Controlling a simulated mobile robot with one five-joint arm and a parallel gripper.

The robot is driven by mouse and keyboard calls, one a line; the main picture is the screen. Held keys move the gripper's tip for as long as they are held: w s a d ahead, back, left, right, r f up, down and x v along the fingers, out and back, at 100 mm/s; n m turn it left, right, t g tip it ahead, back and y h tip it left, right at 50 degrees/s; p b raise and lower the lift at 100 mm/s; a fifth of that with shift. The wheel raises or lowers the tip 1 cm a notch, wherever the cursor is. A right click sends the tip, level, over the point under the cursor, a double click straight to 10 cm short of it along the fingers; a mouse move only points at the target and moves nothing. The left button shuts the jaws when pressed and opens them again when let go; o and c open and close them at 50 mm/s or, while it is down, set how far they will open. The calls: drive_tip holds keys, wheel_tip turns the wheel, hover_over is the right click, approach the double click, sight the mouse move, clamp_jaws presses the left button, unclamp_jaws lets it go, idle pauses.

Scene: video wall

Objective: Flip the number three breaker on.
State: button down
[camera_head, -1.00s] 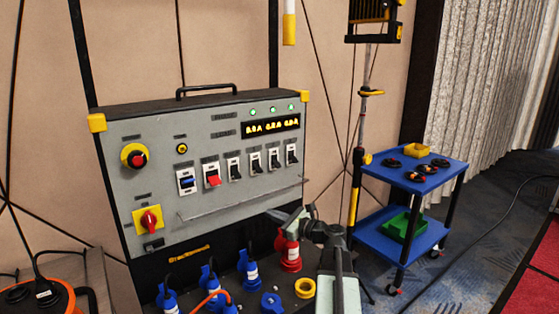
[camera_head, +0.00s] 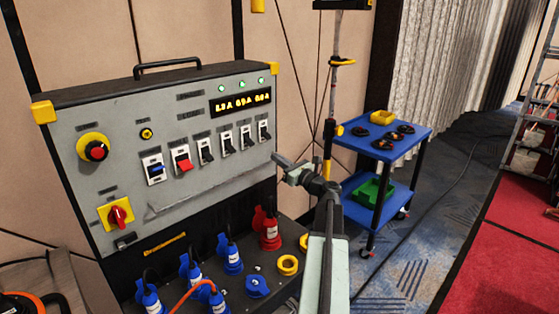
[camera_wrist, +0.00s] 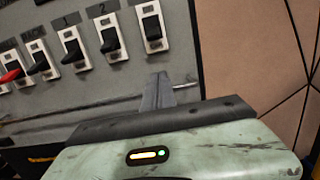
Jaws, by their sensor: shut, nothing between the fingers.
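The grey breaker panel (camera_head: 135,205) has a row of switches in white frames. In the wrist view, the breaker under the label 1 (camera_wrist: 72,48) and the one under the label 2 (camera_wrist: 108,37) are black. The rightmost black breaker (camera_wrist: 152,27), right of 2, has its label cut off; by order it is number three. It also shows at the row's right end in the head view (camera_head: 264,131). I cannot tell its on or off position. My gripper (camera_head: 280,163) is shut and empty, below and right of that breaker, apart from it. Its fingers (camera_wrist: 158,92) point up towards the panel.
A ledge-like bar (camera_head: 210,188) runs below the breakers. Blue and red plugs (camera_head: 270,230) stand on the sockets below. A blue cart (camera_head: 384,160) and a thin stand (camera_head: 334,100) are to the right. Red knobs (camera_head: 118,215) are at the panel's left.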

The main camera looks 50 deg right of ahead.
sight(262, 148)
drive_tip(key=w, duration=0.4)
drive_tip(key=w+r, duration=0.1)
drive_tip(key=w, duration=0.1)
drive_tip(key=shift+d+p, duration=0.35)
drive_tip(key=shift+p, duration=0.05)
drive_tip(key=s+r+p, duration=0.2)
drive_tip(key=r+p, duration=0.1)
drive_tip(key=shift+s+a+r, duration=0.15)
drive_tip(key=shift+s+r, duration=0.05)
drive_tip(key=shift+r, duration=0.05)
